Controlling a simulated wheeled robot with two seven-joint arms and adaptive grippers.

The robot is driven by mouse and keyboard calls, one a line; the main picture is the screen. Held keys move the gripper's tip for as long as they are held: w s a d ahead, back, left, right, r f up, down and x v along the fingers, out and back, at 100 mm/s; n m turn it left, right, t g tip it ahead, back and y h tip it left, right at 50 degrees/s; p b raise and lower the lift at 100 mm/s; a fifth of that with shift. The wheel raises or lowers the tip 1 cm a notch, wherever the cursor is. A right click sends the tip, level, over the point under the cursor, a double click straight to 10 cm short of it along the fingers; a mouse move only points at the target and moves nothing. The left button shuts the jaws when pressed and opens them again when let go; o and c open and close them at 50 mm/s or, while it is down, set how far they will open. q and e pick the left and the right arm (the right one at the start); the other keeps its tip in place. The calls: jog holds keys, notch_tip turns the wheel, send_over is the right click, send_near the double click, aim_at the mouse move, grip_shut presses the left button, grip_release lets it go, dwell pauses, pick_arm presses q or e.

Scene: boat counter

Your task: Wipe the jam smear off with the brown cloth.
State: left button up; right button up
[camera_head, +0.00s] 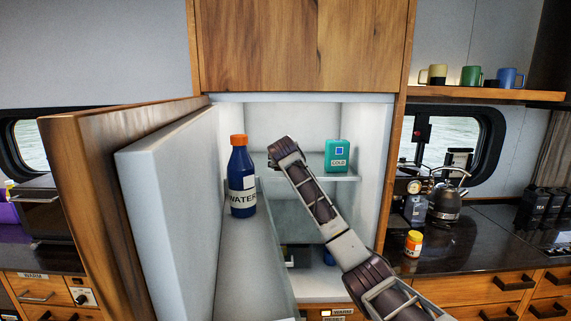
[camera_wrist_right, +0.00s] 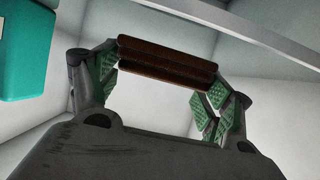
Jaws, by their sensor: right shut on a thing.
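The brown cloth (camera_wrist_right: 168,62) shows in the right wrist view as a folded, ribbed dark brown strip. My right gripper (camera_wrist_right: 163,84) is shut on it, with green-padded fingers at its two ends. In the head view my right arm reaches up into the open, white-walled fridge, its end near the upper shelf; the gripper and cloth cannot be made out clearly there. I cannot see the jam smear in either view; the arm hides part of the interior. My left gripper is not in view.
The fridge door (camera_head: 165,200) stands open at left, with a blue water bottle (camera_head: 242,178) in its rack. A teal box (camera_head: 338,155) stands on the shelf (camera_head: 345,178) right of my arm. A jar (camera_head: 413,243) and kettle (camera_head: 444,204) stand on the right counter.

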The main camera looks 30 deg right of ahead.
jog(key=s+a+b, duration=0.1)
jog(key=s+a, duration=0.4)
jog(key=s, duration=0.3)
jog(key=s+a+b, duration=0.1)
jog(key=s+a, duration=0.4)
jog(key=s, duration=0.4)
jog(key=shift+a+b, duration=0.2)
jog(key=shift+b, duration=0.1)
dwell(1.4)
dwell(0.8)
